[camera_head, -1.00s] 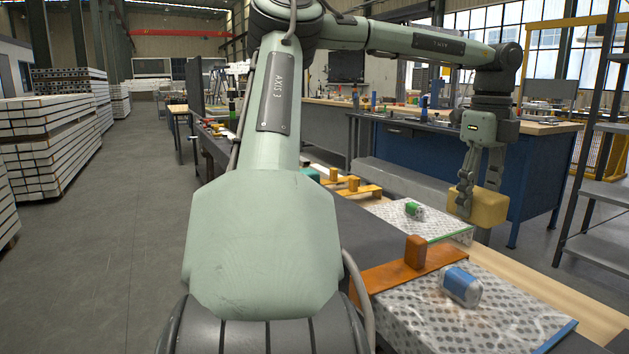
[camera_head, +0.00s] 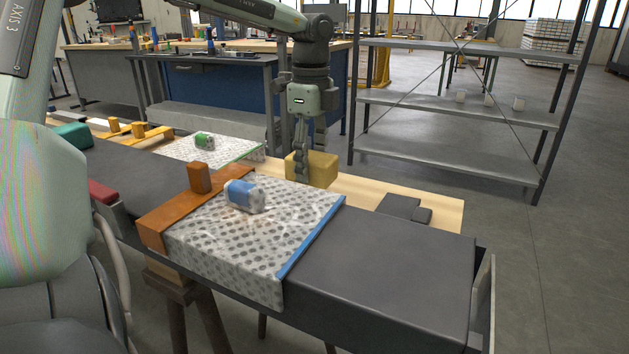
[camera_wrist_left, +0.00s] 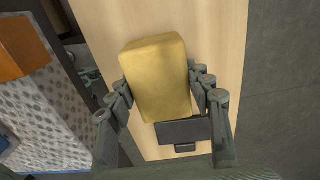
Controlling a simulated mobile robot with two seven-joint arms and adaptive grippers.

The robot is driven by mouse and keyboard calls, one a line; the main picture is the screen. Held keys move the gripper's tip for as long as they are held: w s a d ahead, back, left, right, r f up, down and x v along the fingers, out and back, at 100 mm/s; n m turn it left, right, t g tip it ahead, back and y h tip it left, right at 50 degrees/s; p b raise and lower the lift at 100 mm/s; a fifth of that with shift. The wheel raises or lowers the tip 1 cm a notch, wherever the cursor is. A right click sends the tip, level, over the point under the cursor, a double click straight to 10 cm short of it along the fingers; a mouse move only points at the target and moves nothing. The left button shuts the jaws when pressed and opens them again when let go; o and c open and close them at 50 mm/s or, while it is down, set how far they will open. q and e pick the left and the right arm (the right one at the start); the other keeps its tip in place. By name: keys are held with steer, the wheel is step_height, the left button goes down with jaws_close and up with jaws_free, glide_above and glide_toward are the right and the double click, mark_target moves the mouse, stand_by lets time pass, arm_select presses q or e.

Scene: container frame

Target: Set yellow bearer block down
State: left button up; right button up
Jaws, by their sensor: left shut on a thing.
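The yellow bearer block (camera_head: 324,169) is held by my left gripper (camera_head: 302,172) above the light wooden bench top beyond the dark conveyor-like surface. In the left wrist view the yellow block (camera_wrist_left: 157,78) sits between the two fingers of my left gripper (camera_wrist_left: 163,105), which are shut on its sides. Wood shows beneath it there, and whether it touches the wood cannot be told. My right gripper is not in view.
A patterned slab (camera_head: 255,240) with a blue edge carries a blue-and-white item (camera_head: 244,195), beside an orange bar with a post (camera_head: 198,178). A dark grey flat piece (camera_head: 400,207) lies on the wooden top (camera_head: 445,212). A grey metal shelf (camera_head: 450,165) stands behind.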

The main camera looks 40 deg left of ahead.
mark_target(316, 183)
arm_select(q)
steer(key=shift+w+d+f, duration=0.2)
steer(key=shift+d+f, duration=0.15)
steer(key=shift+f, duration=1.85)
steer(key=shift+f, duration=0.15)
steer(key=o, duration=0.9)
step_height(316, 183, up, 12)
steer(key=shift+r, duration=0.15)
